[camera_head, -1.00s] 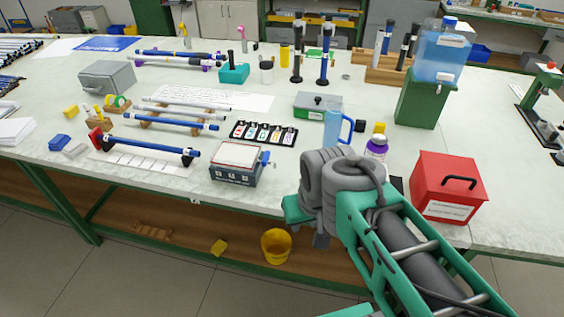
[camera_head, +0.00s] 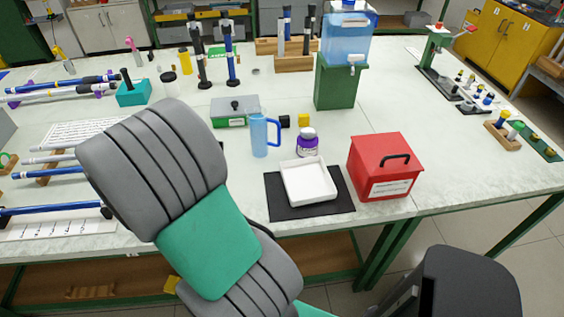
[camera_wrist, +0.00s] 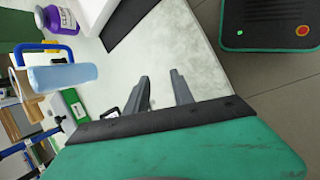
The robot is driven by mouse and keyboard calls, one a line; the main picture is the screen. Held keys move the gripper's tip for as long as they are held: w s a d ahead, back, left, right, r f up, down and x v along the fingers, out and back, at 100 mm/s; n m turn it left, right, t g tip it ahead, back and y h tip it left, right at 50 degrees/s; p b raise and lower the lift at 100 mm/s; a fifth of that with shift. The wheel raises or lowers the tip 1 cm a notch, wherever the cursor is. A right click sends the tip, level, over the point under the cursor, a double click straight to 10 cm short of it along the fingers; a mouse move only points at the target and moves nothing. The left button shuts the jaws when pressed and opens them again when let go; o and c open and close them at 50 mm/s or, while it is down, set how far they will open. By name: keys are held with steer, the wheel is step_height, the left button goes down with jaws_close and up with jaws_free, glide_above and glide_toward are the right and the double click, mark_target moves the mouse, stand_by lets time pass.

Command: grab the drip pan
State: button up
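The drip pan looks to be the shallow white square tray (camera_head: 308,181) on a black mat (camera_head: 280,209) near the table's front edge, left of the red box. In the wrist view, part of the mat (camera_wrist: 128,18) shows at the top, with a white edge beside it that looks like the pan. My gripper (camera_wrist: 161,90) shows in the wrist view with its two fingers apart and nothing between them. It is apart from the pan. In the head view my arm fills the lower left, and I cannot make out the fingers.
The red box (camera_head: 384,168) stands close to the pan's right. A purple-labelled jar (camera_head: 307,142) and a blue jug (camera_head: 261,134) stand behind it. A water dispenser (camera_head: 340,82) stands farther back.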

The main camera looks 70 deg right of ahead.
mark_target(314, 198)
steer(key=s+d+f+n+g, duration=0.1)
steer(key=s+d+g, duration=0.1)
steer(key=s+d, duration=0.1)
steer(key=s+d+f+n+g+h, duration=0.1)
steer(key=s+d+g, duration=0.1)
steer(key=s, duration=0.3)
steer(key=s+d+f+n+g, duration=0.1)
steer(key=s+d, duration=0.3)
steer(key=d, duration=0.1)
steer(key=shift+s+f+g+h+p, duration=0.15)
steer(key=shift+f+g+h+p, duration=0.05)
steer(key=shift+g+h+p, duration=0.2)
steer(key=s+g, duration=0.1)
steer(key=s, duration=0.1)
steer(key=s+d+n, duration=0.1)
steer(key=s, duration=0.1)
steer(key=s+d+n+g, duration=0.1)
steer(key=s, duration=0.1)
steer(key=shift+s+d+g+h, duration=0.1)
steer(key=shift+s+g+h, duration=0.1)
steer(key=shift+g+h, duration=0.15)
steer(key=p+x, duration=0.1)
steer(key=x, duration=0.6)
steer(key=shift+s+d+f, duration=0.1)
steer(key=shift+s+f, duration=0.15)
steer(key=shift+s, duration=0.05)
steer(key=shift+c, duration=0.3)
jaws_close()
